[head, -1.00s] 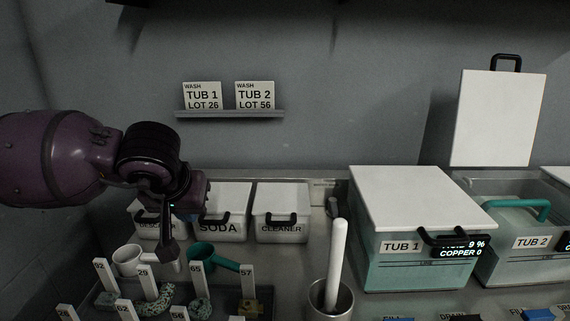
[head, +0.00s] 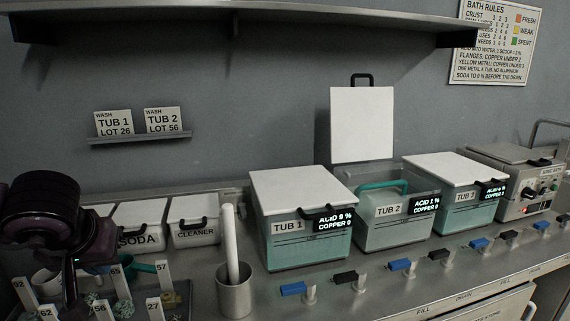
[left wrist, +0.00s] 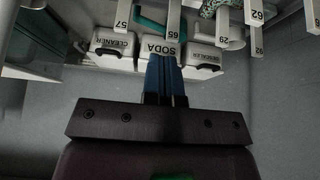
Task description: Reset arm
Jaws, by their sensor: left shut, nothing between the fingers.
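My left gripper (head: 72,282) is at the left edge of the head view, above the front-left part of the bench. Its dark fingers point down in front of the white SODA box (head: 140,238). In the left wrist view the two bluish fingers (left wrist: 163,72) lie together, shut and empty, in front of the SODA box. My right gripper does not show in either view.
Numbered tags and small pieces stand in a tray (head: 176,300) below the gripper, with a teal scoop (head: 140,267) close by. A metal cup (head: 234,297) holds a white rod. TUB 1 (head: 300,250) is lidded; TUB 2 (head: 385,235) is open. A shelf (head: 250,12) hangs above.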

